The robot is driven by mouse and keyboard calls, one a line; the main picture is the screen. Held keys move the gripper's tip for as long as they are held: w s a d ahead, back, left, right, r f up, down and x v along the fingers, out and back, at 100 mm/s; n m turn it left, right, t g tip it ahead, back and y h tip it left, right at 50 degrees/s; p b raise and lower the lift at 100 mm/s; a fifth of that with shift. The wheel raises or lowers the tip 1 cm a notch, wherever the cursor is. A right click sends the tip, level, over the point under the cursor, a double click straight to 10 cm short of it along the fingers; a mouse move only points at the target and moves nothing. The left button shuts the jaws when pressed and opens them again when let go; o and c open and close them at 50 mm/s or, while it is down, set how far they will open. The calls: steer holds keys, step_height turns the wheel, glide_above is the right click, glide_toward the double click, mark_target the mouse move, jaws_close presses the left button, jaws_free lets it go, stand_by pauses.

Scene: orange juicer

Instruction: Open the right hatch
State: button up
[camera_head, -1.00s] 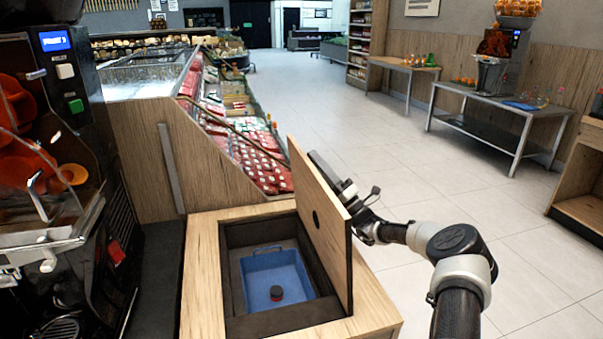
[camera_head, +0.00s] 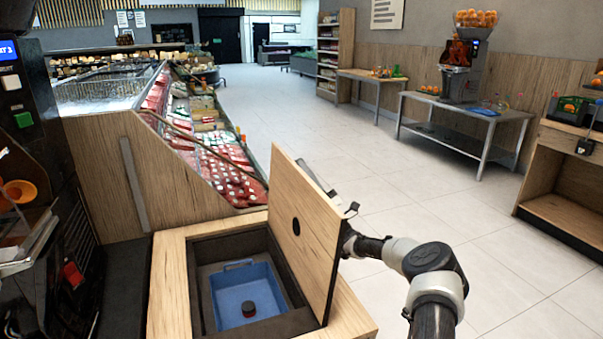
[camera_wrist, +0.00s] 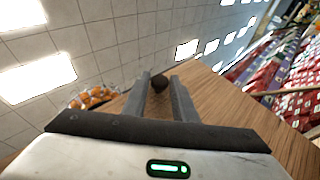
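The right hatch is a wooden lid (camera_head: 306,235) with a dark round hole, raised steeply on the right side of the counter opening. Its inner face shows in the head view. In the wrist view, the wood panel (camera_wrist: 235,105) fills the middle right. My gripper (camera_wrist: 160,82) is at the lid's far side, mostly hidden by it in the head view. Its two fingers are apart, with a dark round spot showing between their tips. Whether they touch the wood cannot be told.
A juicer (camera_head: 25,200) stands at left and a chilled display (camera_head: 205,150) behind. Open tiled floor (camera_head: 400,180) lies to the right.

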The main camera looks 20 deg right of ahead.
steer(key=shift+o, duration=1.2)
steer(key=p+v, duration=0.1)
steer(key=v, duration=1.6)
steer(key=shift+s, duration=0.2)
steer(key=shift+f, duration=0.15)
